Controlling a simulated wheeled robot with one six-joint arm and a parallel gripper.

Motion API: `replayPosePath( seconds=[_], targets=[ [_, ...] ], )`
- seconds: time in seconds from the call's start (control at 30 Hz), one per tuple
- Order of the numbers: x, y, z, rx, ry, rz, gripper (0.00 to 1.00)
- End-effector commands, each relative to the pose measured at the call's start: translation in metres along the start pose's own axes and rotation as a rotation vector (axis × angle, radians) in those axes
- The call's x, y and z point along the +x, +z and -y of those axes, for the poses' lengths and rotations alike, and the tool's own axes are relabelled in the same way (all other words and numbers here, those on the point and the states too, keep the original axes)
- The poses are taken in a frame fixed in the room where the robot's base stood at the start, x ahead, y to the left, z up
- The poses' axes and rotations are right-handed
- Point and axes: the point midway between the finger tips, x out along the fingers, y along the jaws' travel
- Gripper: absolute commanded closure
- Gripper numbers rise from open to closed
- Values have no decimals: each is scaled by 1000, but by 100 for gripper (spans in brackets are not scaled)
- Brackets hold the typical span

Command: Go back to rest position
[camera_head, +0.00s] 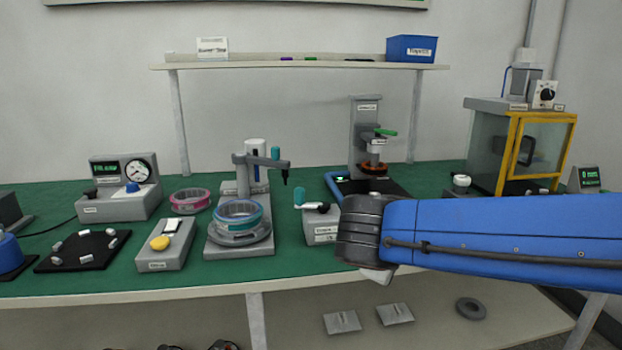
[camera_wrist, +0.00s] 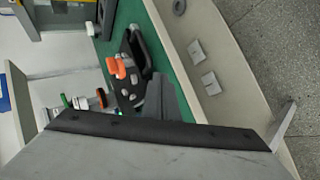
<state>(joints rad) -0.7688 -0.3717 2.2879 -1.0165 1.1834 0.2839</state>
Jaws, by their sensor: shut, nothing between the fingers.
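My arm (camera_head: 500,227) reaches in from the right in the head view, blue with a dark wrist joint. It extends over the front right of the green bench. My gripper (camera_wrist: 160,88) shows in the wrist view as dark fingers together, with nothing held. In the head view the gripper is mostly hidden behind the wrist joint; only a pale tip shows below it. The fingers appear over or in front of the bench in the wrist view, but I cannot tell whether they touch anything.
A grey fixture with a teal handle (camera_head: 320,222) stands just left of my wrist. Behind is a press (camera_head: 364,135); at right is a yellow-framed enclosure (camera_head: 541,152). A ring station (camera_head: 239,240) and gauge box (camera_head: 121,190) stand left. Flat plates (camera_wrist: 203,66) lie on the lower shelf.

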Motion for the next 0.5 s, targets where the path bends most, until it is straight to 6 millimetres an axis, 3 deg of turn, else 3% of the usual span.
replayPosePath(
  seconds=[0.03,0.2,0.5],
  targets=[
    [7,20,1,37,-37,30,100],
    [20,74,18,156,-166,104,100],
    [23,147,58,400,-371,181,100]
  ],
)
